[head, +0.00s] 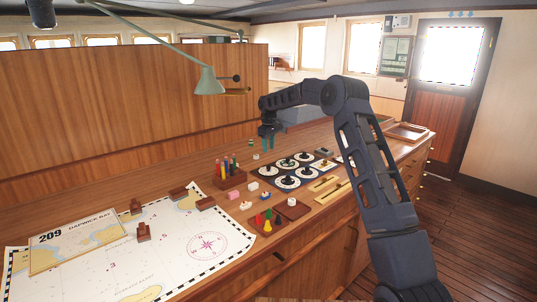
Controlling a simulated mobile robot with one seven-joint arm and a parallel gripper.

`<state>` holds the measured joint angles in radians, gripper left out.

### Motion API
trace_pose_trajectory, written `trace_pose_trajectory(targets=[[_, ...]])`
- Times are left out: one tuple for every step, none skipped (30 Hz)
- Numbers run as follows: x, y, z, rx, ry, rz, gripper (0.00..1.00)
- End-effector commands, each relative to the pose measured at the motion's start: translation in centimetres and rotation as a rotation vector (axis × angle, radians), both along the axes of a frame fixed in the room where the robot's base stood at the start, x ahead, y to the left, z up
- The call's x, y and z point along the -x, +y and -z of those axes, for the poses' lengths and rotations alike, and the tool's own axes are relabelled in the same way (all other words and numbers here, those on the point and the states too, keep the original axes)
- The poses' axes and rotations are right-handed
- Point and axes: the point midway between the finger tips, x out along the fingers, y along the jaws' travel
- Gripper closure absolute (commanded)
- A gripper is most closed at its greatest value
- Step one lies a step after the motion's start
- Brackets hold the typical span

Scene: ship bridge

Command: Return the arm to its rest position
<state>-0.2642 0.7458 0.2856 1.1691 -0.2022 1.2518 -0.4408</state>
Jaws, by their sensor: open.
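My arm (372,170) rises from the lower right of the head view and bends over the wooden counter. My gripper (268,143) points down from its end, above the back part of the counter. Its two teal fingers are apart, with nothing visible between them. It hangs behind a dark board with round white dials (289,179). A small light-topped piece (256,156) is on the counter just left of and below the fingertips. Part of the counter to the right is hidden behind my arm.
A green desk lamp (208,82) hangs left of my gripper, before a wooden panel (120,100). A pen holder (228,174), small coloured pieces (265,217), brass rulers (331,191) and a chart (150,250) with brown blocks cover the counter. A tray (406,132) lies at its right end.

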Motion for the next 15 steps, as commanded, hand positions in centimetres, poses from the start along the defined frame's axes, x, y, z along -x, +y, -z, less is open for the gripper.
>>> trace_pose_trajectory(targets=[[-0.01,0.01,-0.38,0.000,-0.001,0.000,0.57],[0.00,0.00,-0.52,0.000,0.000,0.000,0.57],[0.02,-0.01,-0.66,0.000,0.000,0.000,0.57],[0.02,-0.01,-0.73,0.001,0.001,0.000,0.57],[0.03,-0.01,-0.78,0.001,0.001,0.000,0.57],[0.03,-0.01,-0.81,0.001,0.001,0.000,0.57],[0.03,-0.01,-0.81,0.001,0.001,0.000,0.57],[0.03,-0.01,-0.81,0.001,0.001,0.000,0.57],[0.03,-0.01,-0.80,0.001,0.001,0.000,0.57],[0.03,-0.01,-0.80,0.001,0.001,0.000,0.57],[0.03,-0.01,-0.79,0.001,0.001,0.000,0.57],[0.03,-0.01,-0.79,0.001,0.001,0.000,0.57],[0.03,-0.03,-0.80,0.001,0.001,0.000,0.57],[0.05,-0.06,-0.87,0.001,0.001,0.001,0.57],[0.14,-0.17,-1.07,0.001,-0.002,0.002,0.57]])
